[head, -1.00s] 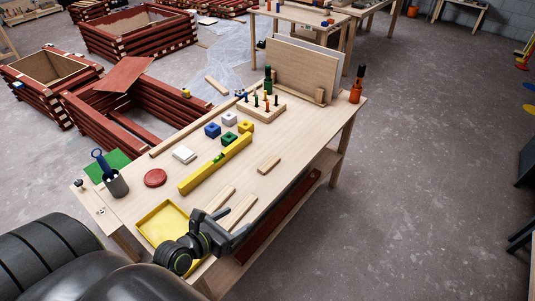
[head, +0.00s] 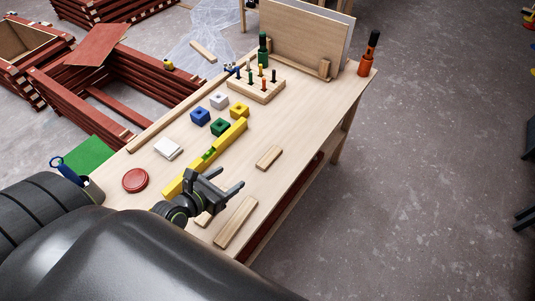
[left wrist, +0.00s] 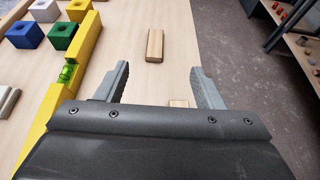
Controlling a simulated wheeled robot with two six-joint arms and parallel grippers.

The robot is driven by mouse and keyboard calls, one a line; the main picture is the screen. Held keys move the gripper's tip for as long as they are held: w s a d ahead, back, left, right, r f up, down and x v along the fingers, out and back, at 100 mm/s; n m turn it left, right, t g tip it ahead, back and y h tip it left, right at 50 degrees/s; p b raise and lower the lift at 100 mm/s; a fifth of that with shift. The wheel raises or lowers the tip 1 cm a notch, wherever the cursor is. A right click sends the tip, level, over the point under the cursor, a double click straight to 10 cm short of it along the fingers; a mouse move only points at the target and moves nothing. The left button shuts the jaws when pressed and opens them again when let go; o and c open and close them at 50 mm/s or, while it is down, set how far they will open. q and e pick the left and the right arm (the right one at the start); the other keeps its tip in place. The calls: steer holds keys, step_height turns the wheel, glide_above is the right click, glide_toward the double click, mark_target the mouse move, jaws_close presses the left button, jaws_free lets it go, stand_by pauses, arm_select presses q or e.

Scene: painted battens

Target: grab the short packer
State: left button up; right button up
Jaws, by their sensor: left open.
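The short packer (head: 269,157) is a small light-wood batten lying flat on the workbench, right of the yellow spirit level (head: 236,134). It also shows in the left wrist view (left wrist: 155,45), ahead of the fingertips and roughly between their lines. My left gripper (head: 229,180) is open and empty, nearer the front of the bench than the packer and apart from it. Its two grey fingers also show in the left wrist view (left wrist: 160,68). My right gripper is not in view.
A longer batten (head: 236,222) lies near the bench's right front edge; another (head: 204,219) is partly hidden by my gripper. Coloured blocks (head: 220,127), a red disc (head: 135,180) and a peg board (head: 257,88) stand farther left and back. Bare bench surrounds the packer.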

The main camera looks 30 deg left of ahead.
arm_select(q)
steer(key=f+b, duration=0.1)
steer(key=f, duration=0.1)
steer(key=f+b, duration=0.3)
steer(key=b, duration=0.1)
steer(key=shift+w+a+f, duration=0.1)
steer(key=shift+w+f, duration=0.15)
steer(key=shift+f, duration=0.15)
glide_toward(264, 163)
steer(key=x, duration=0.2)
steer(key=shift+w, duration=0.3)
steer(key=shift+b+x, duration=0.5)
steer(key=shift+x, duration=2.4)
steer(key=shift+f, duration=0.15)
steer(key=shift+s, duration=0.1)
steer(key=c, duration=1.1)
